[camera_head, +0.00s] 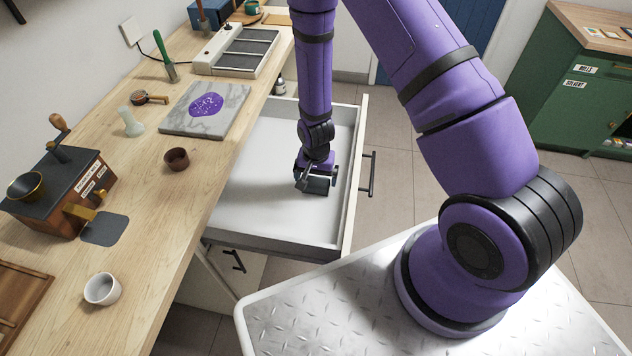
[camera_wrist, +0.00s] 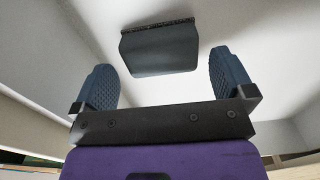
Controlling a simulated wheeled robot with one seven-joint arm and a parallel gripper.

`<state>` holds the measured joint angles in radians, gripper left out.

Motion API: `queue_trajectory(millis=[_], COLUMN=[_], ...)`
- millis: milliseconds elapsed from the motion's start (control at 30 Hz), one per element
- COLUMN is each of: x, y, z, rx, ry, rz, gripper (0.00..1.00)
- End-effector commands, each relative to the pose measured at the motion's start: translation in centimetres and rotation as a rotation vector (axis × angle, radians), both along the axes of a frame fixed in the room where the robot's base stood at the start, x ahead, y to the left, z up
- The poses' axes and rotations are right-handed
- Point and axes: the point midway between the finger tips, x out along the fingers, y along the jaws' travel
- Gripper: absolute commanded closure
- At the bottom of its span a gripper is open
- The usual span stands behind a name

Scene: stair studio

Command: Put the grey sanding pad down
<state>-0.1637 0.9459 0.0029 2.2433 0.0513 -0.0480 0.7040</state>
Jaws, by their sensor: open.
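The grey sanding pad (camera_wrist: 160,50) lies on the white floor of the open drawer (camera_head: 262,205). In the wrist view it sits ahead of my gripper (camera_wrist: 162,85), between the lines of the two spread blue fingers, and neither finger touches it. In the head view my gripper (camera_head: 317,186) is low inside the drawer, and a dark shape at its tip is partly hidden, so I cannot separate pad from fingers there.
The drawer's front wall (camera_head: 352,190) is right of my gripper, and the wooden bench (camera_head: 160,215) is to the left. A marble slab (camera_head: 207,122), a brown cup (camera_head: 177,159), a white cup (camera_head: 102,289) and a grinder (camera_head: 62,190) stand on the bench.

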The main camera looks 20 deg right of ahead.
Motion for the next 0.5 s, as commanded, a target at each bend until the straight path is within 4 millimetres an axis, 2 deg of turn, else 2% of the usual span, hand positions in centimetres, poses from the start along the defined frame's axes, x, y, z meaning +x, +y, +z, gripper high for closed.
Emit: queue_trajectory(millis=[300, 500], x=[0.1, 0.0], y=[0.0, 0.0], z=[5.4, 7.8], rx=[0.000, 0.000], ry=[-0.004, -0.002], rz=[0.001, 0.001], gripper=[0.00, 0.00])
